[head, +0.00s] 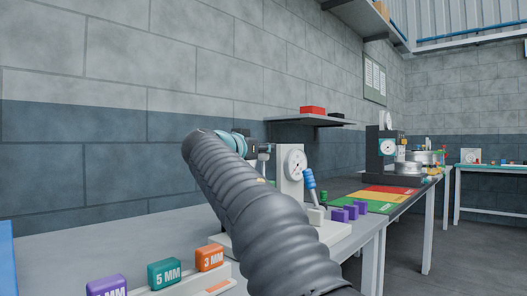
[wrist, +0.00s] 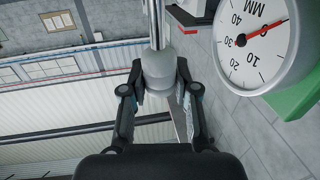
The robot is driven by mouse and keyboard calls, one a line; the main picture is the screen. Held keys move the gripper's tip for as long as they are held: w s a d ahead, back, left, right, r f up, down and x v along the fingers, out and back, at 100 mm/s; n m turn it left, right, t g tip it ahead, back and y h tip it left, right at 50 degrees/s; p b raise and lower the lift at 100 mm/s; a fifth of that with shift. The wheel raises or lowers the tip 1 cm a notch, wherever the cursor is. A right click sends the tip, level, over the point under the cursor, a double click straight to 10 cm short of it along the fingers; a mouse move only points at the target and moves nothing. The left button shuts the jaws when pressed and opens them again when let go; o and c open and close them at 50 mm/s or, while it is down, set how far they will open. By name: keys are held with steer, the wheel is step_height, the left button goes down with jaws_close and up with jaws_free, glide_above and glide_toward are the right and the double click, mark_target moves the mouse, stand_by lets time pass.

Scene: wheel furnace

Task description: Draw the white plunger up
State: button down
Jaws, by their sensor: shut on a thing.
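In the wrist view the white plunger (wrist: 158,68) is a pale knob on a thin rod that runs to the top edge. My gripper (wrist: 160,82) has its two dark fingers on either side of the knob, shut on it. The white dial gauge (wrist: 262,62) is at the upper right, marked MM, its red needle pointing to the upper right of the picture. In the head view the gauge (head: 294,164) stands on the bench behind my arm. My gripper (head: 262,151) is small there, left of the dial; the plunger is not clear.
Purple, teal and orange blocks (head: 165,273) marked in MM stand at the front left. A blue-handled lever (head: 310,180) and purple pieces (head: 345,212) are right of the gauge. A coloured mat (head: 385,195) lies further back. A wall shelf (head: 308,121) holds a red box.

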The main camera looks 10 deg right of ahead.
steer(key=c, duration=0.8)
jaws_free()
steer(key=shift+s+a+r, duration=0.1)
steer(key=shift+a+r, duration=0.1)
steer(key=shift+r, duration=0.15)
steer(key=shift+c, duration=0.2)
steer(key=shift+f, duration=0.1)
steer(key=v, duration=1.2)
steer(key=shift+d, duration=0.15)
